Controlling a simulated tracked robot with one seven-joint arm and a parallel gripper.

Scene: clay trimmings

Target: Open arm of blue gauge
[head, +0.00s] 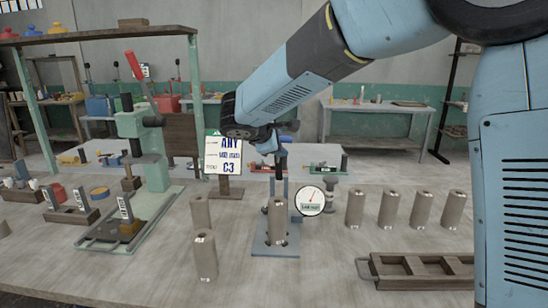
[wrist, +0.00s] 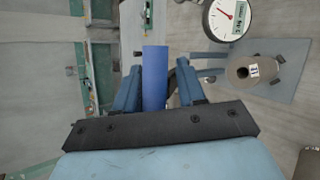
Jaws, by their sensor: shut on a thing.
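The blue gauge has a flat blue base (head: 275,249) near the middle of the table in the head view. A grey-brown clay cylinder (head: 278,222) stands upright on it, and a round white dial (head: 310,201) is to its right. In the wrist view the dial (wrist: 228,18), the base (wrist: 288,75) and the cylinder's top (wrist: 250,72) are at upper right. My gripper (wrist: 157,82) is shut on a blue bar (wrist: 154,70), which looks like the gauge's arm. In the head view my gripper (head: 272,148) is above and behind the cylinder; its fingers are partly hidden.
Two cylinders (head: 204,256) stand left of the gauge, and a row of several (head: 389,210) stands to the right. A wooden tray (head: 420,258) lies front right. A green press (head: 155,150) stands left. A sign (head: 223,157) reading "ANY" and "C3" is behind the gauge.

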